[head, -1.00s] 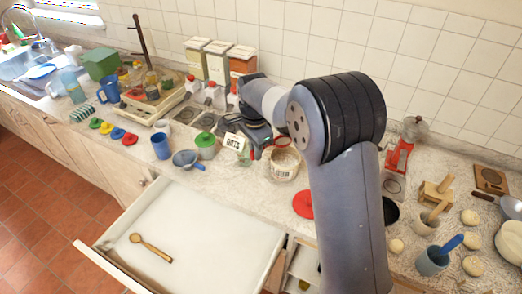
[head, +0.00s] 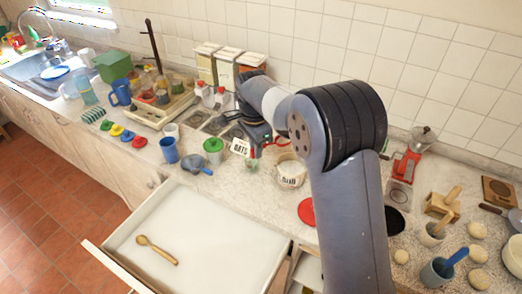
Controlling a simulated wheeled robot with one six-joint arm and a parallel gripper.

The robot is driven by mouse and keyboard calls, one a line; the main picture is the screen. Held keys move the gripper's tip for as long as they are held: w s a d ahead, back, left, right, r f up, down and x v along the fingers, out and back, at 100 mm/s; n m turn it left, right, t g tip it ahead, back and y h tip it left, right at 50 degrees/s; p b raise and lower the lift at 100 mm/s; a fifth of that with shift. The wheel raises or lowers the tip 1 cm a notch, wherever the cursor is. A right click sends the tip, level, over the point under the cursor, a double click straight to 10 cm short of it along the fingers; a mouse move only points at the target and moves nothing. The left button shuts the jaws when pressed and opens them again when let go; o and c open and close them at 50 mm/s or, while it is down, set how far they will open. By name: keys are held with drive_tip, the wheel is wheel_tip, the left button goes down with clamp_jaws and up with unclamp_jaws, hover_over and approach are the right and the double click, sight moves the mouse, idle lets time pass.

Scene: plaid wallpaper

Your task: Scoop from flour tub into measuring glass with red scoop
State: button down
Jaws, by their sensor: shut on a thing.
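The flour tub (head: 291,173), a pale round tub with a dark-lettered label, stands on the counter just below and right of my gripper. My gripper (head: 262,140) is low over the counter, largely hidden by my own arm. It is shut on the red scoop (head: 278,143), of which only a thin red part shows, above and behind the tub's rim. What the scoop holds cannot be seen.
An OATS card (head: 240,147), a green-lidded jar (head: 213,150) and a blue-grey pan (head: 196,164) stand to the left. A red lid (head: 306,211) lies in front of the tub. An open drawer (head: 205,235) holding a wooden spoon (head: 157,250) juts out in front.

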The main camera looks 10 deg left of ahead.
drive_tip(key=w+a, duration=0.3)
drive_tip(key=a, duration=0.9)
drive_tip(key=shift+d+r+y, duration=0.1)
drive_tip(key=shift+d+y, duration=0.05)
drive_tip(key=shift+y, duration=0.25)
